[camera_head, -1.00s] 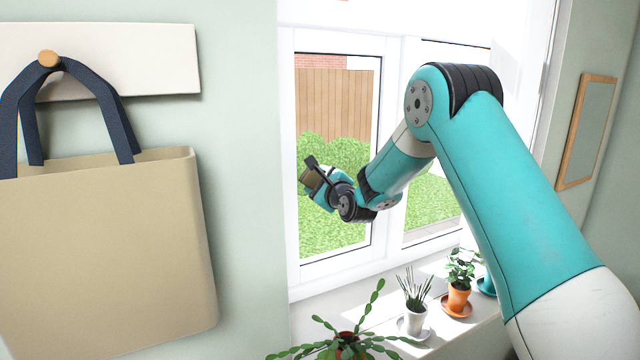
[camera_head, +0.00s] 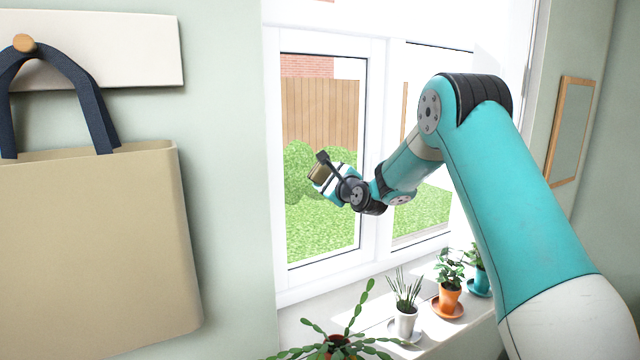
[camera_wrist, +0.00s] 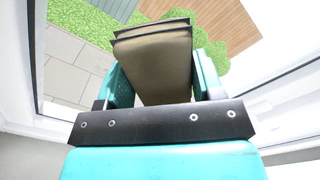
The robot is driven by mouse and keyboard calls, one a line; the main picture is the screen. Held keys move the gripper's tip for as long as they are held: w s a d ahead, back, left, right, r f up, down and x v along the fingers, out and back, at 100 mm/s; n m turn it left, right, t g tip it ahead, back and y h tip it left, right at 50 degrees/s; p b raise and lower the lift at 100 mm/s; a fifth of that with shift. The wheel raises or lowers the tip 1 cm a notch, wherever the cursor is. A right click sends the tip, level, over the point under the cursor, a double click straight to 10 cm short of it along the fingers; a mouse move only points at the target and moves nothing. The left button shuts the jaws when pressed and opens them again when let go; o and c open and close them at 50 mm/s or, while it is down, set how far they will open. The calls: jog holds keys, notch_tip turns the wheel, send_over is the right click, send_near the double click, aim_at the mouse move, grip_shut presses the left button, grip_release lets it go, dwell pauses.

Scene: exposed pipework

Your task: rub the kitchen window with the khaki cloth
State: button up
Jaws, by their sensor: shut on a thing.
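The kitchen window (camera_head: 318,225) has white frames and two panes, with grass, a hedge and a fence showing through. My gripper (camera_head: 322,177) is in front of the left pane. It is shut on the khaki cloth (camera_head: 318,172), a small folded pad. In the wrist view the cloth (camera_wrist: 155,65) sits between the teal fingers of my gripper (camera_wrist: 158,85), with the glass beyond it. I cannot tell whether the cloth touches the glass.
Several potted plants stand on the sill (camera_head: 300,320), including an orange pot (camera_head: 449,298) and a white pot (camera_head: 405,322). A beige bag (camera_head: 95,250) hangs from a wooden peg (camera_head: 24,43) at left. A wood-framed panel (camera_head: 572,130) hangs at right.

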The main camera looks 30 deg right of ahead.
jog(key=shift+d+b, duration=0.5)
jog(key=shift+d, duration=1.7)
jog(key=s+b, duration=0.3)
jog(key=s, duration=0.3)
jog(key=shift+s, duration=0.2)
jog(key=s+b, duration=0.1)
jog(key=s, duration=0.1)
jog(key=shift+s, duration=0.35)
